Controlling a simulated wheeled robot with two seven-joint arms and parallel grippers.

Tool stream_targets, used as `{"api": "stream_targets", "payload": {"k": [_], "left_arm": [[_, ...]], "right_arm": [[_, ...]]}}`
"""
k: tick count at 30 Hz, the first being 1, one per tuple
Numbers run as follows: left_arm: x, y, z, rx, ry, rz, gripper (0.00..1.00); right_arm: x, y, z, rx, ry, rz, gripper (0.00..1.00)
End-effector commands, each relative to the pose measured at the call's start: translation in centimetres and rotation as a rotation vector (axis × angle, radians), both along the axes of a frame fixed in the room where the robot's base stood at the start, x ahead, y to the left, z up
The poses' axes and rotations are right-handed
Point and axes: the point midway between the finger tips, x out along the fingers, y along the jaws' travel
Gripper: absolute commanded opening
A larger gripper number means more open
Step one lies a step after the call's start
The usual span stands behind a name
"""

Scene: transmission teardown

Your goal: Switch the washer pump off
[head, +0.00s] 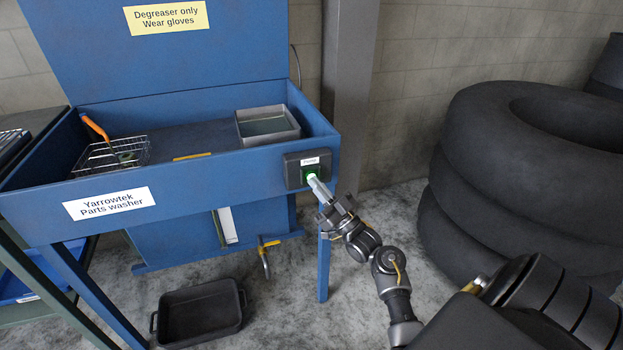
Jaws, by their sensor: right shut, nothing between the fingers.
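The blue parts washer (228,170) stands at the left with its lid up. A dark switch box (293,174) labelled as the pump is on the front right corner of its tub. A green lit switch (309,173) shows on the box, partly covered by my fingertips. My right gripper (315,183) is shut and empty, its tips at the switch. I cannot tell whether they touch it. My left gripper is not in view.
A wire basket (110,157) and a metal tray (267,125) sit in the washer. A black pan (200,313) lies on the floor below. Stacked tyres (530,170) stand at the right. A grey post (347,90) rises behind the switch box.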

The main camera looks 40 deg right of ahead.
Motion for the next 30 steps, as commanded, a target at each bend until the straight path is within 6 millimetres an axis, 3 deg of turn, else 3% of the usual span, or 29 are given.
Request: {"api": "stream_targets", "payload": {"k": [30], "left_arm": [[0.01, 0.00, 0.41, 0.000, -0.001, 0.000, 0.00]], "right_arm": [[-0.10, 0.09, 0.10, 0.000, 0.001, 0.001, 0.00]]}}
